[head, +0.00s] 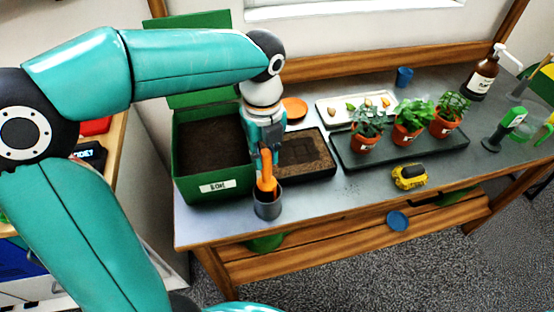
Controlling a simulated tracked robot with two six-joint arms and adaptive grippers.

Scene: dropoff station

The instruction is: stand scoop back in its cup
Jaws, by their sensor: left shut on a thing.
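The orange scoop (266,184) points down at the grey cup (268,208) near the front left of the table. Its lower end is inside the cup's mouth, and the scoop looks close to upright. My left gripper (266,160) is above the cup and shut on the upper part of the scoop. The cup stands upright on the table. Its inside is mostly hidden by the scoop and the cup's own wall. My right gripper is not in the head view.
A green soil bin (215,188) stands left of the cup, and a dark soil tray (318,172) stands behind it to the right. The table's front edge is close to the cup.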

